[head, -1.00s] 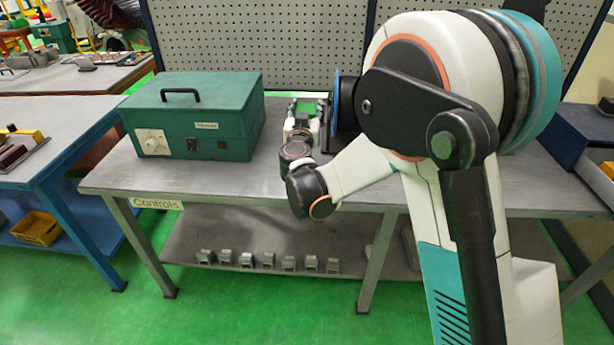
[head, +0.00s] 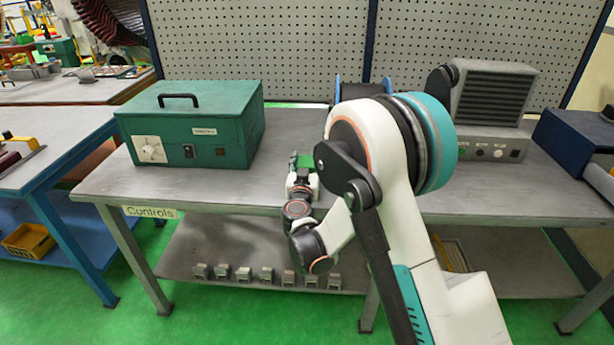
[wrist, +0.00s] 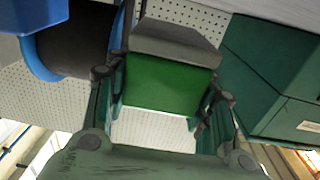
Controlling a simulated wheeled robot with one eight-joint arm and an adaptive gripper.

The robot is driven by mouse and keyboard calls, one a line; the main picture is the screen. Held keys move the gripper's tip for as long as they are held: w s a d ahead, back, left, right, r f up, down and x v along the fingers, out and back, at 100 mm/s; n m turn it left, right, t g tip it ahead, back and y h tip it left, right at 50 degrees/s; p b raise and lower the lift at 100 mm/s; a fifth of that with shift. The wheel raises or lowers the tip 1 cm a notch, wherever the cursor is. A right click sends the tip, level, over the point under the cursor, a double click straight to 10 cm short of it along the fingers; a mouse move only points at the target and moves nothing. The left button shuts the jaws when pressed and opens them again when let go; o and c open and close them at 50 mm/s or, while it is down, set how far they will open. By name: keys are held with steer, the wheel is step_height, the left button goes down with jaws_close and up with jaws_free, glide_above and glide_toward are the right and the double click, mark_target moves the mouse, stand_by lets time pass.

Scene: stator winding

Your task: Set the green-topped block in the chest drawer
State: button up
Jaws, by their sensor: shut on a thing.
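The green-topped block (wrist: 165,85) is between the two fingers of my gripper (wrist: 160,108) in the wrist view, its green face towards the camera and a grey part beyond it. In the head view my gripper (head: 302,178) is shut on the block (head: 303,160) above the grey workbench, right of the green control box. Most of the block is hidden by the gripper and wrist there. I cannot make out a chest drawer in these frames.
The green box (head: 190,130) with a handle stands on the bench (head: 150,188); it also shows at right in the wrist view (wrist: 275,80). A blue-flanged spool (head: 355,92) is behind my arm. A grey vented unit (head: 492,100) stands at right. Several small grey blocks (head: 267,274) line the lower shelf.

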steer(key=shift+f+b, duration=0.7)
steer(key=shift+f, duration=1.05)
steer(key=shift+f, duration=0.2)
steer(key=o, duration=1.3)
steer(key=shift+o, duration=0.2)
